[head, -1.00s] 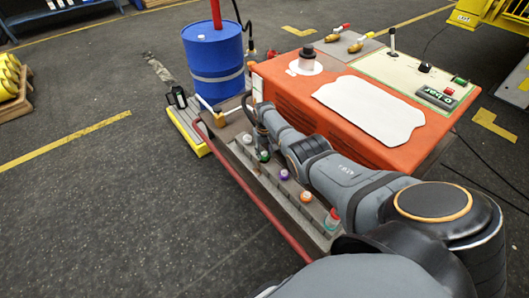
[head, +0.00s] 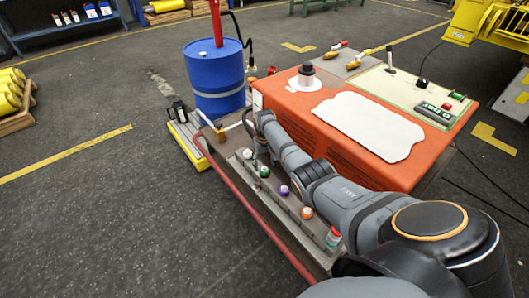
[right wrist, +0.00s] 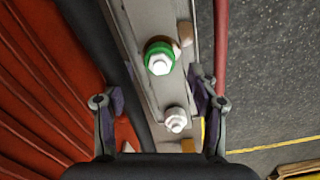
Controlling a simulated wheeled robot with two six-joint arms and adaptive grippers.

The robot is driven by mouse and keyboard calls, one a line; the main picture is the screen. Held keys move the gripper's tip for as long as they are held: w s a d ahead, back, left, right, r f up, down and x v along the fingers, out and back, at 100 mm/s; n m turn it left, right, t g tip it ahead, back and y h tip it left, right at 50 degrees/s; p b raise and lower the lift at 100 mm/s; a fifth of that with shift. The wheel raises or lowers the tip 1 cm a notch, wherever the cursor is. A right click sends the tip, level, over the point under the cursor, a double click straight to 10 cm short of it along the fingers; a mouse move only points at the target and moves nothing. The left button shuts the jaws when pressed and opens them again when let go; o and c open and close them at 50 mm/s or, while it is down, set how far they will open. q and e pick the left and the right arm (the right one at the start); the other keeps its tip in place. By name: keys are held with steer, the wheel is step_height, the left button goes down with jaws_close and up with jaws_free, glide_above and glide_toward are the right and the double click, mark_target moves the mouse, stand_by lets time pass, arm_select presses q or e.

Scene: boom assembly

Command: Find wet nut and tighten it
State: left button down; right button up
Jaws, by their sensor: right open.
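Fittings with hex nuts stand in a row on a grey metal rail (right wrist: 140,40). In the right wrist view a green-collared nut (right wrist: 160,60) and a plain whitish nut (right wrist: 175,119) lie between the spread fingers of my right gripper (right wrist: 158,92). The gripper is open and empty above the rail. The head view shows the white fitting (head: 248,153), the green one (head: 264,172), a purple one (head: 284,190) and an orange one (head: 307,213). My right gripper (head: 257,160) is by the white and green ones. I cannot tell which nut is wet. My left gripper is out of view.
An orange machine cover (head: 350,165) stands beside the rail, with a white sheet (head: 368,125) on top. A red bar (head: 255,225) runs along the rail's outer side. A small red-capped bottle (head: 332,238) stands at the near end. A blue drum (head: 215,75) is beyond.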

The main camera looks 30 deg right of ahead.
mark_target(265, 169)
step_height(265, 169, up, 9)
stand_by(0.3)
